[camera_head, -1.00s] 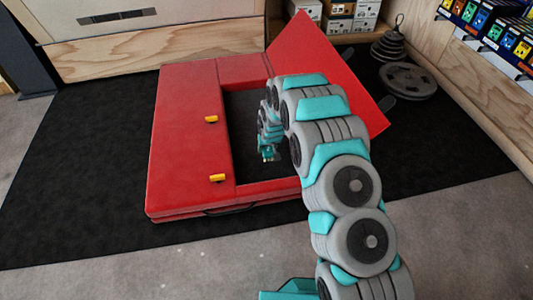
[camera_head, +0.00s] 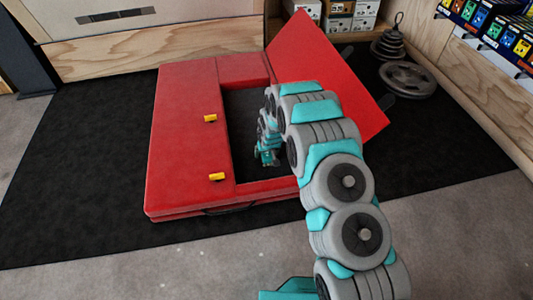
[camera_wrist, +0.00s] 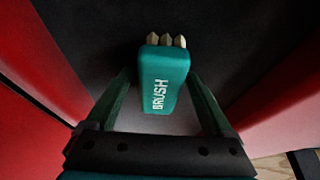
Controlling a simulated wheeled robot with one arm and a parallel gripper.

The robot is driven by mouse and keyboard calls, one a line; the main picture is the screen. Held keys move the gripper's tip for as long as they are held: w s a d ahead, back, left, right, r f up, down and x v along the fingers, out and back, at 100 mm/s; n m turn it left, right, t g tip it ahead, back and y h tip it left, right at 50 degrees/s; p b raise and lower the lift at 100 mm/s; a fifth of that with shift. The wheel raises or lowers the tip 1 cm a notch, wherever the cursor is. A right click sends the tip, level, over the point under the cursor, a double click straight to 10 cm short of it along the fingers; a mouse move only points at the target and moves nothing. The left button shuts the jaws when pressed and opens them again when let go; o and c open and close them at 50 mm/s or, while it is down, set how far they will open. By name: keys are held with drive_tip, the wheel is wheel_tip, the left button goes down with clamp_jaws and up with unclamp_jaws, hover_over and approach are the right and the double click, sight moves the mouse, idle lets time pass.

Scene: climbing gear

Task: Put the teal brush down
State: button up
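The teal brush (camera_wrist: 163,82), with white lettering reading BRUSH and pale blocky tips at its far end, shows in the wrist view. In the head view my gripper (camera_head: 267,158) is low inside the dark opening of the red padded box (camera_head: 185,140). The brush is too small there to tell from the teal gripper. I cannot tell whether it touches the dark floor of the opening.
A red flap (camera_head: 325,75) stands tilted open at the box's right rear. Two yellow pieces (camera_head: 210,118) sit on the box's left part. Red walls close in on both sides in the wrist view.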

drive_tip(key=shift+r, duration=0.1)
drive_tip(key=p+v, duration=0.1)
drive_tip(key=v, duration=1)
drive_tip(key=shift+s+r, duration=0.3)
drive_tip(key=shift+r, duration=0.2)
drive_tip(key=shift+d, duration=0.1)
drive_tip(key=s+d+r+m+g+h, duration=0.1)
drive_tip(key=s+d+r, duration=0.5)
drive_tip(key=s+r, duration=0.25)
drive_tip(key=s+d+r+m+g, duration=0.1)
drive_tip(key=s+d+r, duration=0.5)
drive_tip(key=s+r, duration=0.3)
drive_tip(key=s+d+r+g, duration=0.1)
drive_tip(key=s+d+r, duration=0.1)
drive_tip(key=s, duration=0.8)
drive_tip(key=s+d+r+g, duration=0.1)
drive_tip(key=s+d+r, duration=0.1)
drive_tip(key=s+r, duration=0.3)
drive_tip(key=s+d+r+m+g, duration=0.1)
drive_tip(key=s+d+r+g, duration=0.1)
drive_tip(key=s, duration=1.2)
drive_tip(key=shift+s+d+r, duration=0.35)
drive_tip(key=shift+d+r, duration=0.2)
drive_tip(key=shift+r, duration=0.2)
